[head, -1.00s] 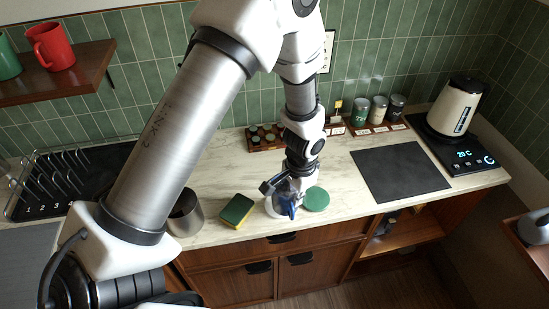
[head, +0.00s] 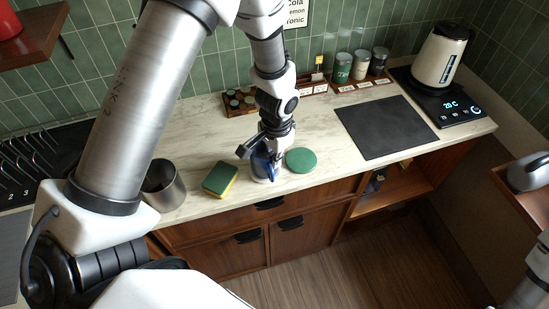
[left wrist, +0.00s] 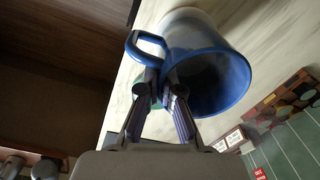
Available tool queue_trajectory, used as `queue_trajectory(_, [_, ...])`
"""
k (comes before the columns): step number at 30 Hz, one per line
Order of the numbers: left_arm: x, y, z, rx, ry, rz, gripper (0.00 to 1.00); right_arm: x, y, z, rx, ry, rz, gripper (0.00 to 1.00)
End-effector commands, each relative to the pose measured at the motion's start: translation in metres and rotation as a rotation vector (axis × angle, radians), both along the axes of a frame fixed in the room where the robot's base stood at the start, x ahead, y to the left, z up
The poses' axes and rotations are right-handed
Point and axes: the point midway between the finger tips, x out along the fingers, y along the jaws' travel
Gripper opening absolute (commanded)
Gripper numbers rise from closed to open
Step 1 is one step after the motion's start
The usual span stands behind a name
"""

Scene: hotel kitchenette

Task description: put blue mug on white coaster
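In the head view, the mug (head: 260,170) stands at the counter's front, partly hidden by my left gripper (head: 268,153). In the left wrist view, my left gripper (left wrist: 160,82) has its two fingers closed in around the handle's end beside the rim. The mug's mouth faces the wrist camera and looks empty. My right gripper is not in view.
A green coaster (head: 301,160) lies just right of the mug. A green-yellow sponge (head: 219,179) and a metal canister (head: 164,186) stand to its left. A black mat (head: 386,127) and a kettle (head: 440,56) are further right. A rack of small jars (head: 240,102) stands behind.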

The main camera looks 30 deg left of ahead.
Motion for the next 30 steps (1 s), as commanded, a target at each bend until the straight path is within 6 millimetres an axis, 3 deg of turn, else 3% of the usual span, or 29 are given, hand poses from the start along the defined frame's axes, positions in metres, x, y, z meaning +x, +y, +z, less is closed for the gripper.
queue_trajectory(3, [0.000, 0.000, -0.004, 0.000, 0.000, 0.000, 0.00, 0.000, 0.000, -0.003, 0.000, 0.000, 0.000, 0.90])
queue_trajectory(5, [0.000, 0.000, -0.003, 0.000, 0.000, 0.000, 0.24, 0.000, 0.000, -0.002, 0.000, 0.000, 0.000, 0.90])
queue_trajectory(6, [0.000, 0.000, -0.003, 0.000, 0.000, 0.000, 0.31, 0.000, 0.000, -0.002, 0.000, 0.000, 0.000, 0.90])
queue_trajectory(18, [0.001, 0.000, 0.006, 0.000, -0.002, 0.000, 0.31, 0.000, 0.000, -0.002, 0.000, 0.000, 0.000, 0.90])
queue_trajectory(30, [0.001, -0.003, 0.100, -0.001, -0.004, 0.000, 0.31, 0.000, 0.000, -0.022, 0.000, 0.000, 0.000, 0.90])
